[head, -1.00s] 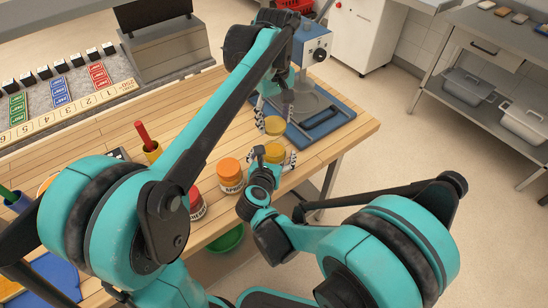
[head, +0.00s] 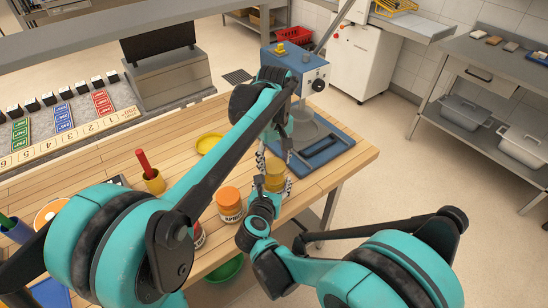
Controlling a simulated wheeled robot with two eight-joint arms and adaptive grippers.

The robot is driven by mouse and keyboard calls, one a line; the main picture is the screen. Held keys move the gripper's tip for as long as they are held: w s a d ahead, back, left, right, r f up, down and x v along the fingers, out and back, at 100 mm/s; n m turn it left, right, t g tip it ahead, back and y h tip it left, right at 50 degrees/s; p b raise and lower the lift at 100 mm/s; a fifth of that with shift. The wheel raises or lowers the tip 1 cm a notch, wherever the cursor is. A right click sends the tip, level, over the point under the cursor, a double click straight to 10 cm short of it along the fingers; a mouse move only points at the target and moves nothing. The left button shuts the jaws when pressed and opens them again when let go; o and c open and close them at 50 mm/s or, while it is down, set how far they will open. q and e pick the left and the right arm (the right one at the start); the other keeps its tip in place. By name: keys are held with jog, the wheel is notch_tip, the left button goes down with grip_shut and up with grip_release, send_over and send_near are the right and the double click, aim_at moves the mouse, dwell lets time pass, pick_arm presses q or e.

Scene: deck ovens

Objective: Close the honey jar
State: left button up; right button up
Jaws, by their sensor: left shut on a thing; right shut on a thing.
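The honey jar (head: 275,183) is a small amber-yellow jar near the table's front right edge. My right gripper (head: 276,187) is shut around its body from the front. The yellow lid (head: 274,164) is at the top of the jar, in line with it. My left gripper (head: 273,159) reaches down from above and is shut on the lid. No gap shows between lid and jar, but whether the lid is seated or threaded cannot be told. The fingers hide part of both.
An orange-lidded apricot jar (head: 230,205) stands left of the honey jar. Behind are a blue tray (head: 325,150) and a blue-grey machine (head: 305,68).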

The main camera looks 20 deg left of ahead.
aim_at(274, 184)
pick_arm(q)
jog(key=shift+f, duration=0.1)
dwell(0.4)
jog(key=shift+f, duration=0.8)
jog(key=shift+f, duration=0.55)
